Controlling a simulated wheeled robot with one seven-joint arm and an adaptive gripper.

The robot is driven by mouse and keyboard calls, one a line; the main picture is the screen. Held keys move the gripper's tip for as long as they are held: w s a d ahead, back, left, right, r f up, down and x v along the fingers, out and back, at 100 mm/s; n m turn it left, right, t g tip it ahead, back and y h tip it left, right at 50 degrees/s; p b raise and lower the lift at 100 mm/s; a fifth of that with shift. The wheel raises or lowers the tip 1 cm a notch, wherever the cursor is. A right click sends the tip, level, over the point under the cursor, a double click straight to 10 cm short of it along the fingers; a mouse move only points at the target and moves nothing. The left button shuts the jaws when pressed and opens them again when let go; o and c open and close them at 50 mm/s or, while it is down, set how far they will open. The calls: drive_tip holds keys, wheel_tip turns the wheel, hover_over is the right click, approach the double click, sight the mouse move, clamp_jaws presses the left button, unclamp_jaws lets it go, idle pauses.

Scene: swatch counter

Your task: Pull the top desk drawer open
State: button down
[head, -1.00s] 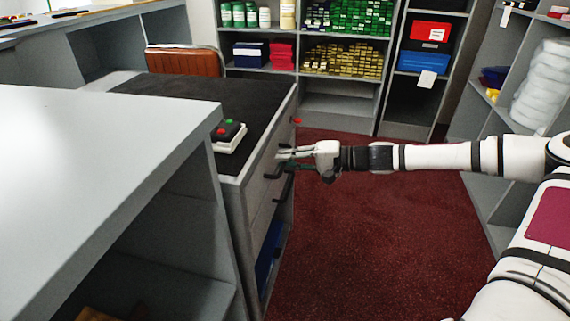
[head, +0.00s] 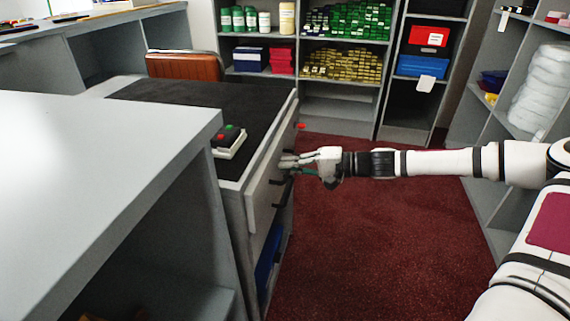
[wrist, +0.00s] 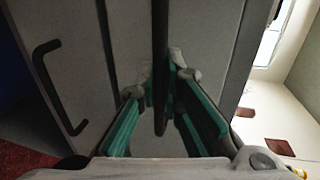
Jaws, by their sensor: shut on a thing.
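The grey desk has a dark top (head: 200,100) and stands left of my arm. Its top drawer front (head: 262,190) stands out a little from the desk body, so the drawer is partly open. My gripper (head: 287,162) is at this front, with its fingers on the drawer's dark handle. In the wrist view my gripper (wrist: 160,85) is shut on the black bar handle (wrist: 160,45), which runs between the green-lined finger pads. Another black handle (wrist: 45,75), on a lower drawer, shows at the left. The drawer's inside is hidden.
A box with red and green buttons (head: 229,141) sits on the desk top. A white counter (head: 100,170) fills the near left. Shelves (head: 340,100) line the back and right. The dark red carpet (head: 370,240) is clear below my arm.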

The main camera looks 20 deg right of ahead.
drive_tip(key=f+p+v, duration=0.2)
drive_tip(key=p+v, duration=0.2)
drive_tip(key=v, duration=0.7)
drive_tip(key=f+p+v, duration=0.2)
drive_tip(key=p+v, duration=0.1)
drive_tip(key=v, duration=0.9)
drive_tip(key=shift+s+d+f+p, duration=0.35)
drive_tip(key=shift+d+p, duration=0.05)
drive_tip(key=shift+d, duration=0.2)
drive_tip(key=c, duration=2)
unclamp_jaws()
drive_tip(key=v, duration=1.2)
drive_tip(key=shift+a, duration=0.1)
